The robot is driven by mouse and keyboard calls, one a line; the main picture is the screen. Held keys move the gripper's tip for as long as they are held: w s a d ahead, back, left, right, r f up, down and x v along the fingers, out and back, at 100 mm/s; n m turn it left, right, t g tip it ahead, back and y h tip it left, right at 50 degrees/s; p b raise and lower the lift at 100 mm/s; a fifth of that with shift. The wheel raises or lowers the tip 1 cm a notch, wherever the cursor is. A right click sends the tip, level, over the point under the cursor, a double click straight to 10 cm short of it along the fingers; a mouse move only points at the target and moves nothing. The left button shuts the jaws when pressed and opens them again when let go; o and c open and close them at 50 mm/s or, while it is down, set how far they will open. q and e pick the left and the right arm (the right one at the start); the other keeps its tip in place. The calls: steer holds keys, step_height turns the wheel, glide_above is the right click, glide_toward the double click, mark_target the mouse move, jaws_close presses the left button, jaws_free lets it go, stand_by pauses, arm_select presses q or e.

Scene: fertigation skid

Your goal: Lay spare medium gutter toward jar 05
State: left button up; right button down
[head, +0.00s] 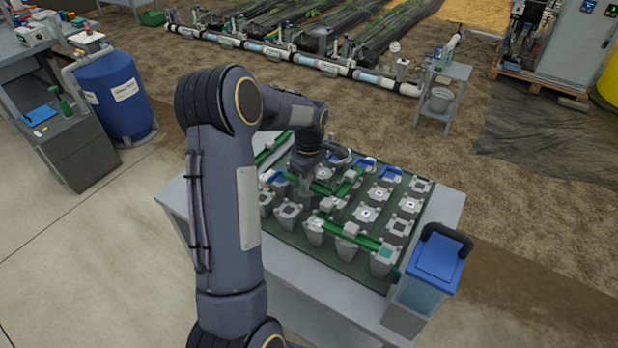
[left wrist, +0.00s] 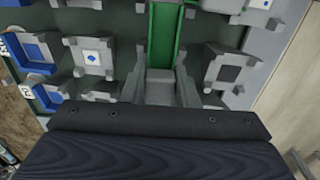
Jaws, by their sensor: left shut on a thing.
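My left gripper (head: 306,186) reaches down among the grey jars on the table. It is shut on a green gutter (head: 322,188), which also runs straight ahead between the grey fingers in the left wrist view (left wrist: 165,45). The fingertips are partly hidden in the head view. Grey square-topped jars (head: 366,214) stand in rows, several with white tags and a few with blue tops (head: 388,172). I cannot read which jar is 05. My right gripper is not in view.
Another green gutter (head: 345,233) lies across the front jars, close to my gripper. A blue-lidded clear container (head: 436,262) stands at the table's right corner. The grey table's (head: 335,278) front edge is bare. A blue barrel (head: 112,95) stands away to the left.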

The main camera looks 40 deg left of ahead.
arm_select(q)
steer(key=shift+f, duration=0.1)
steer(key=shift+f+b, duration=0.45)
steer(key=shift+f, duration=0.05)
steer(key=o, duration=1)
